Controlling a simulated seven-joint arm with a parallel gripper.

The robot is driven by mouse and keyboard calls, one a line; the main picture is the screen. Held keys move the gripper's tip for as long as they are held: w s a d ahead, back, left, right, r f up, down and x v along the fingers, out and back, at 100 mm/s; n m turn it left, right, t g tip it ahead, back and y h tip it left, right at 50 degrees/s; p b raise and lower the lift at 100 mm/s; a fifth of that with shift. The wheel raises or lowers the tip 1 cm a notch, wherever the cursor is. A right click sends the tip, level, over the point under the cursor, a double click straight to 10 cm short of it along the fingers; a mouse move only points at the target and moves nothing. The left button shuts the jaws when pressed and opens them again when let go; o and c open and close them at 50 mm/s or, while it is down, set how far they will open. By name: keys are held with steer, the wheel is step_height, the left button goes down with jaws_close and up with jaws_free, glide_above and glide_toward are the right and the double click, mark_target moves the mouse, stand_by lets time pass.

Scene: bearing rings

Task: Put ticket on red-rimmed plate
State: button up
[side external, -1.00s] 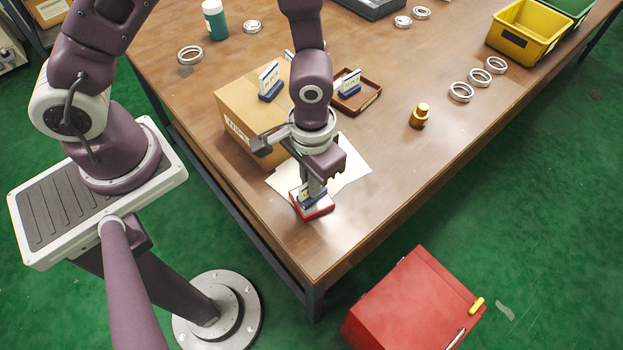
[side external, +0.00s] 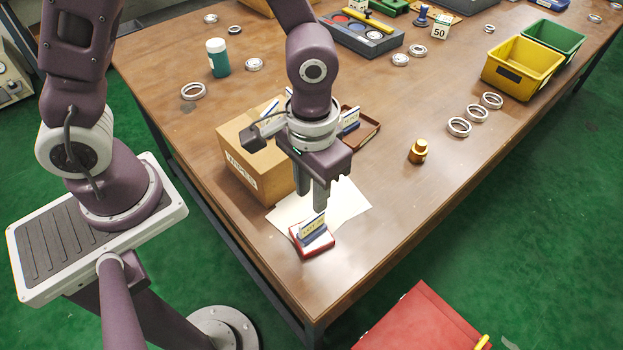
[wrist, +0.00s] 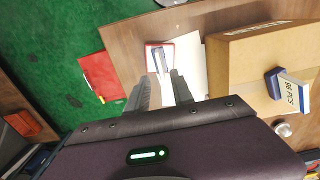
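A red-rimmed plate (side external: 317,252) lies near the table's front corner, partly over a sheet of paper. A ticket (side external: 312,227), a pale card in a dark blue base, stands on this plate. In the wrist view the ticket (wrist: 160,60) sits inside the rim of the plate (wrist: 149,52). My gripper (side external: 321,196) is just above the ticket, apart from it, with its fingers spread. It also shows in the wrist view (wrist: 160,77), open, with nothing between the fingers.
A cardboard box (side external: 238,160) with another ticket on top (side external: 270,110) stands close behind my gripper. A brown tray (side external: 371,133) with a ticket lies beyond it. The table between plate and bottle is clear.

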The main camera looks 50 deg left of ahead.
steer(key=s+a+r+t, duration=0.1)
steer(key=a+r+t, duration=0.1)
steer(key=a+r, duration=0.35)
steer(key=s+a+r+t, duration=0.1)
steer(key=s+a+r, duration=0.15)
steer(key=r, duration=0.65)
steer(key=s+a+r+t, duration=0.2)
steer(key=s+a+r, duration=0.2)
steer(key=s+r, duration=0.1)
steer(key=shift+s+a+t, duration=0.2)
steer(key=shift+s+t, duration=0.1)
steer(key=shift+s, duration=0.4)
